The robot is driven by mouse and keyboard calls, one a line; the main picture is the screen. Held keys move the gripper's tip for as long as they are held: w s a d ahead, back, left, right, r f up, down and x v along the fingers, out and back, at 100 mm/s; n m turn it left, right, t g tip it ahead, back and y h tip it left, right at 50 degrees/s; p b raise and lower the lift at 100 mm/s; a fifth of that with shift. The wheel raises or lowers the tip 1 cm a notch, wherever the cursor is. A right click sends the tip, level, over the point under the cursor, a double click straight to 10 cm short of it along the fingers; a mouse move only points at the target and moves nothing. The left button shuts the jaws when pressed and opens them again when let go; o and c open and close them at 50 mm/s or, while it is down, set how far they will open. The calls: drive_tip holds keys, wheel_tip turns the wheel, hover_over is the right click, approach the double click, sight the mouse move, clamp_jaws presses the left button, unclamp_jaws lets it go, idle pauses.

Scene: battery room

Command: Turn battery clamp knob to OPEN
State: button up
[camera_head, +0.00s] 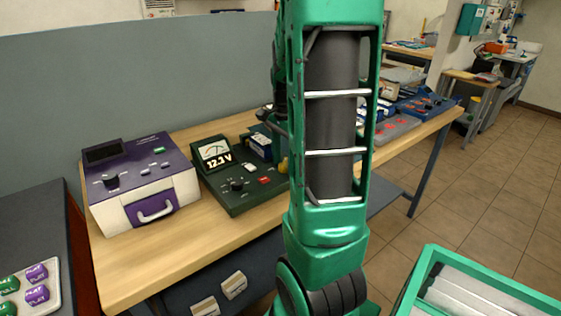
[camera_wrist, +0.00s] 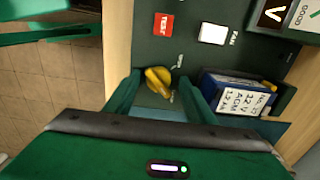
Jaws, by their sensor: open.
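The yellow clamp knob (camera_wrist: 158,80) sits on a dark green tester panel in the wrist view, its grip slanting from upper left to lower right. Small white lettering stands beside it, too small to read surely. My gripper (camera_wrist: 159,86) is open, with one green finger on each side of the knob; I cannot tell whether either touches it. A blue battery (camera_wrist: 238,94) with a white label lies just right of the right finger. In the head view the tester (camera_head: 240,200) reads 12.3 V; my arm hides my gripper and most of the knob's surroundings.
A red TEST button (camera_wrist: 163,24) and a white FAN switch (camera_wrist: 212,33) are on the panel beyond the knob. A purple and white device (camera_head: 140,185) stands left of the tester on the wooden bench (camera_head: 130,280). A green-rimmed crate (camera_head: 480,281) stands at lower right.

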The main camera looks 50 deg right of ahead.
drive_tip(key=c, duration=1)
drive_tip(key=shift+w+r+n, duration=0.1)
drive_tip(key=shift+w+n, duration=0.1)
drive_tip(key=shift+n, duration=0.1)
drive_tip(key=shift+c, duration=0.2)
